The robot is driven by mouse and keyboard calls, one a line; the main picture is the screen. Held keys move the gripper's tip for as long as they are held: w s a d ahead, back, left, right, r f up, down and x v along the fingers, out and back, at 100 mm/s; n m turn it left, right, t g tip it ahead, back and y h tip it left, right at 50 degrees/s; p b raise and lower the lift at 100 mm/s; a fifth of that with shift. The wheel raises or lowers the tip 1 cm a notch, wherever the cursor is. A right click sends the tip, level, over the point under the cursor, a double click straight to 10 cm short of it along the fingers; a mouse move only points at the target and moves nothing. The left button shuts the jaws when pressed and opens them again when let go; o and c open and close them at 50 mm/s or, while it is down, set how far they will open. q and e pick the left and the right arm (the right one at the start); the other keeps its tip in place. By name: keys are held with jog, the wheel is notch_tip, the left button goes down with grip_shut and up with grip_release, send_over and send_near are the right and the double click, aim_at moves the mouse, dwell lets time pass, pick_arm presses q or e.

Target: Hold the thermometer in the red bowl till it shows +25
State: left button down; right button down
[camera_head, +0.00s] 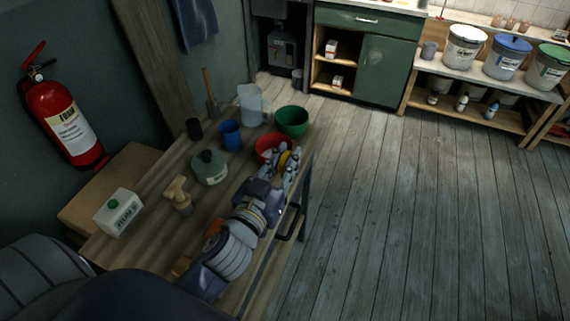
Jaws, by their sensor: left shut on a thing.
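The red bowl (264,147) stands on the wooden workbench, near its right edge and just in front of the green bowl. My left gripper (288,163) is at the near right side of the red bowl, its fingers by the rim. It is shut on a small yellow thing (284,158) that appears to be the thermometer, mostly hidden by the fingers. No reading can be made out. I cannot tell whether its tip is inside the bowl. My right gripper is not in view.
A brush (178,194) and white carton (119,213) are nearer. The floor on the right is clear.

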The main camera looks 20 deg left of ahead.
pick_arm(q)
jog(key=w+a+r+y+p, duration=0.1)
jog(key=w+a+r+p, duration=0.4)
jog(key=w, duration=0.3)
jog(key=w+a+r+p, duration=0.4)
jog(key=w+a, duration=0.2)
jog(key=w, duration=0.1)
notch_tip(320, 180, down, 12)
jog(key=b, duration=1)
jog(key=shift+w+f+n, duration=0.2)
jog(key=shift+n, duration=0.2)
dwell(4.6)
